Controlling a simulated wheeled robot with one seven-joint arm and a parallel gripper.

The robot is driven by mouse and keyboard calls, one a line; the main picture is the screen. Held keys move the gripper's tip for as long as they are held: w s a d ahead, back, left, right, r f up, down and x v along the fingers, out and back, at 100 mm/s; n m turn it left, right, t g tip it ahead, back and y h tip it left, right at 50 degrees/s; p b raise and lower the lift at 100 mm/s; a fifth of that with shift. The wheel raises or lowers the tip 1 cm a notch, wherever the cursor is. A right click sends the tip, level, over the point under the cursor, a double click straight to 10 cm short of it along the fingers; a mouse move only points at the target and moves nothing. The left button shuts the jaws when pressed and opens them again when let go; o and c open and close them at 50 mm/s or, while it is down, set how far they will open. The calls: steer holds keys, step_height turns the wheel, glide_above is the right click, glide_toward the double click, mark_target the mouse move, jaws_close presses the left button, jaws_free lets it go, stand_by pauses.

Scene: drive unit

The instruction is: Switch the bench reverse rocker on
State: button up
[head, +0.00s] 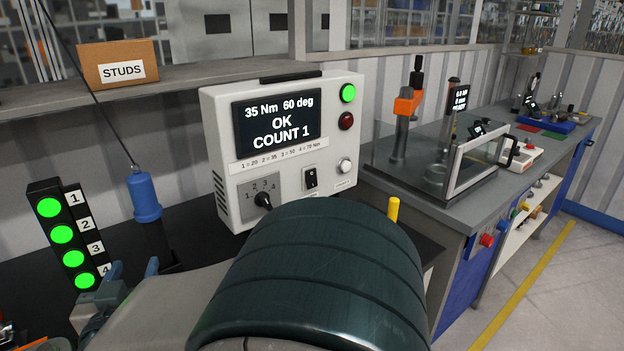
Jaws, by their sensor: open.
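The black rocker (311,178) is on the front of the white bench controller (335,135), right of the selector knob and left of a round white button. It is small, and I cannot read which way it is tipped. The controller screen (277,124) reads 35 Nm 60 deg, OK, COUNT 1. My gripper (120,290) is low at the left, partly hidden by my own arm, with its blue-grey fingers apart. It is well left of and below the rocker, touching nothing on the controller.
A selector knob (263,200), a lit green lamp (348,93) and a dark red lamp (346,121) share the panel. A lamp tower (64,236) and a hanging blue tool (144,196) stand left. My arm covers the space before the controller's lower edge.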

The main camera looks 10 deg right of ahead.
jaws_close()
stand_by(1.5)
